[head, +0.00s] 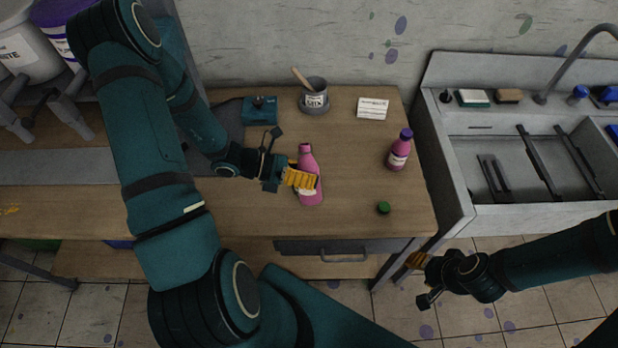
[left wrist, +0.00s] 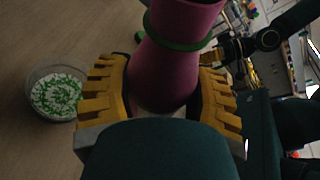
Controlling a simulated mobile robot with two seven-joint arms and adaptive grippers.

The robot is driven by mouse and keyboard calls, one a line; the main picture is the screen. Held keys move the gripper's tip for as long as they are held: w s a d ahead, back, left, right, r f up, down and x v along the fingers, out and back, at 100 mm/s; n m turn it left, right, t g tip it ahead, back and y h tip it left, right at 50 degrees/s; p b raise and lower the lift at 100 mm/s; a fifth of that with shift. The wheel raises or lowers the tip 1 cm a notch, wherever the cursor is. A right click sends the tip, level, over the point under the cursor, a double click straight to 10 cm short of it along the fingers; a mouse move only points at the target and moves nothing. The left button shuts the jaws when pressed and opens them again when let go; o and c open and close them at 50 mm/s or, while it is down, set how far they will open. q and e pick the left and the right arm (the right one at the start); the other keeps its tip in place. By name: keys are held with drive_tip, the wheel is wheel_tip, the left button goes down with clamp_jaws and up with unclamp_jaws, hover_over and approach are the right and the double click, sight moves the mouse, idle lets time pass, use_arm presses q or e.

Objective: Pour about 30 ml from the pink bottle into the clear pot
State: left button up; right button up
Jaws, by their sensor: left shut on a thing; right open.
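My left gripper (head: 300,179) is shut on the pink bottle (head: 307,160) around its body. In the head view the bottle looks roughly upright over the wooden table; I cannot tell whether it touches it. The left wrist view shows the bottle (left wrist: 180,45) between the yellow fingers (left wrist: 165,95), with a green ring at its neck. The clear pot (left wrist: 55,92), holding green and white bits, stands left of the fingers there, apart from the bottle. I cannot make it out in the head view. My right gripper (head: 417,262) is open and empty, beyond the table's front right edge.
A green cap (head: 383,208) lies right of the held bottle. A second pink bottle with a purple cap (head: 398,150) stands behind it. A grey cup (head: 314,94), a teal device (head: 260,110) and a white card (head: 372,108) are at the back. A sink (head: 520,165) is at right.

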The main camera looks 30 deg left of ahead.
use_arm(q)
drive_tip(key=w+a+m+y+b, duration=0.1)
drive_tip(key=m+b, duration=0.1)
drive_tip(key=b, duration=0.1)
drive_tip(key=shift+w+t, duration=0.15)
drive_tip(key=shift+t, duration=0.25)
drive_tip(key=shift+w+a+r, duration=0.1)
drive_tip(key=m+b, duration=0.1)
drive_tip(key=w+a+m+t+y+b, duration=0.1)
drive_tip(key=b, duration=0.1)
drive_tip(key=shift+w+a+r, duration=0.1)
drive_tip(key=shift+w+r, duration=0.05)
drive_tip(key=shift+r, duration=0.2)
drive_tip(key=shift+w+a+r+m+b, duration=0.2)
drive_tip(key=shift+r+m+b, duration=0.1)
drive_tip(key=shift+r+m, duration=0.1)
drive_tip(key=shift+w, duration=0.1)
